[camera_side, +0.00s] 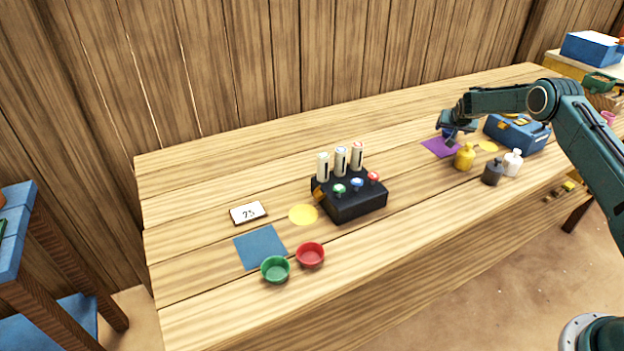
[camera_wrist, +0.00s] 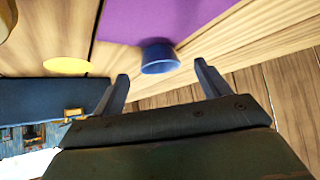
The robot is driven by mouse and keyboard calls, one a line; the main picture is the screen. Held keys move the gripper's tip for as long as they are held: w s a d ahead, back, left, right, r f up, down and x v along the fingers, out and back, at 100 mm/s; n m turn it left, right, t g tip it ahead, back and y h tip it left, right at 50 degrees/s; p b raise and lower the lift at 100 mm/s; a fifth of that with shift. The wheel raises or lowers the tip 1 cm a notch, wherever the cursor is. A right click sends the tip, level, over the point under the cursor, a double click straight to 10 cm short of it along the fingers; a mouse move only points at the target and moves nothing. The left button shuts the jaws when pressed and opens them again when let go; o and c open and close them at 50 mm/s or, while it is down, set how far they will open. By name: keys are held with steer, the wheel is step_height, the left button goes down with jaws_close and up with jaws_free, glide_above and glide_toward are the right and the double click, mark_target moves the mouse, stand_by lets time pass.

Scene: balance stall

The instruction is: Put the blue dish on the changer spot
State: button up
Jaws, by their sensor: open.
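The blue dish (camera_wrist: 160,57) stands at the edge of the purple mat in the wrist view, small and dark under my gripper (camera_side: 452,137) in the side view (camera_side: 447,132). My gripper is open, and its two fingertips (camera_wrist: 161,72) are on either side of the dish, with gaps showing; the dish is not held. A black box (camera_side: 356,204) with three upright tubes and green, blue and red buttons stands mid-table. A yellow round spot (camera_side: 303,214) lies left of it. Another yellow spot (camera_side: 488,146) lies by the blue case. Neither spot is labelled as the changer spot.
Green (camera_side: 275,269) and red (camera_side: 310,255) dishes stand by a blue mat (camera_side: 260,247) and a "75" card (camera_side: 248,213). Mid-table behind the box is clear.

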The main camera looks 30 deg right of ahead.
mark_target(451, 131)
steer(key=shift+x, duration=1.85)
steer(key=c, duration=1.1)
steer(key=shift+r, duration=0.15)
step_height(451, 131, up, 20)
steer(key=shift+f, duration=0.2)
